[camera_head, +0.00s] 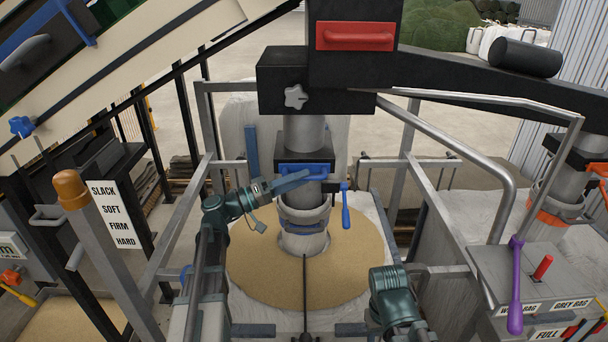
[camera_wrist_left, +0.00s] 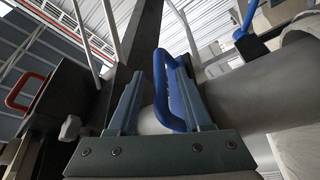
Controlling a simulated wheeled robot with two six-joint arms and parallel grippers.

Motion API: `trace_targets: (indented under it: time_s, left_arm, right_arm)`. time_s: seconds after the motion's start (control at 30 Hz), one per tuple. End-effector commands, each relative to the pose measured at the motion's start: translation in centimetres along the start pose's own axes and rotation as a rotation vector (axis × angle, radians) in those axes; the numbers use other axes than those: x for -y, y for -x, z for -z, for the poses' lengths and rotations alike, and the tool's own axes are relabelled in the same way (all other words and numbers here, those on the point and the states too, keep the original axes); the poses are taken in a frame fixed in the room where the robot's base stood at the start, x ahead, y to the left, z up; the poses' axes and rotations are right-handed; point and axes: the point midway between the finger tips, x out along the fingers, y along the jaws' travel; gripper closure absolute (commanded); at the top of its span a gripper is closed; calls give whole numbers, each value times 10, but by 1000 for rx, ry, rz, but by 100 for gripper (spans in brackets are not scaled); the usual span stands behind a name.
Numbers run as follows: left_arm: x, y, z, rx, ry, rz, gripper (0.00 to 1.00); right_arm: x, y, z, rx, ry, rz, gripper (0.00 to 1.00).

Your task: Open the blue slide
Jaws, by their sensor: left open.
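The blue slide (camera_head: 293,167) sits in a dark housing on the grey spout, above the bag of tan grain. My left gripper (camera_head: 312,180) comes in from the left, with its fingers in front of the slide. In the left wrist view the slide's blue loop handle (camera_wrist_left: 171,92) stands between the two open fingers of the left gripper (camera_wrist_left: 168,85). The fingers look apart, not closed on the handle; contact cannot be told. Part of the slide is hidden behind the fingers. A teal link of my right arm shows at the bottom right, but its gripper does not.
A blue lever (camera_head: 346,207) hangs just right of the spout (camera_head: 304,134). A black box with a red handle (camera_head: 355,37) is above. Grey frame rails stand on both sides. A purple lever (camera_head: 516,285) and an orange-collared second spout (camera_head: 550,205) are at the right.

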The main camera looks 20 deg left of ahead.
Motion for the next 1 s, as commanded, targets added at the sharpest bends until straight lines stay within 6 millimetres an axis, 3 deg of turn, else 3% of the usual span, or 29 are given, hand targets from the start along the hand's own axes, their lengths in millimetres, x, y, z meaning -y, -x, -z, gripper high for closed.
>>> trace_targets:
  time_s: [0.2, 0.5, 0.8, 1.0]
  left_arm:
    - [0, -15, 0, 0, 0, 0, 50]
    - [0, -16, 0, 0, 0, 0, 50]
    - [0, -16, 0, 0, 0, 0, 100]
    - [0, -16, 0, 0, 0, 1, 100]
  right_arm:
    - [0, 3, 0, 0, 0, 0, 50]
    - [0, 3, 0, 0, 0, 0, 50]
    - [0, 3, 0, 0, 0, 0, 50]
    - [0, 3, 0, 0, 0, 0, 50]
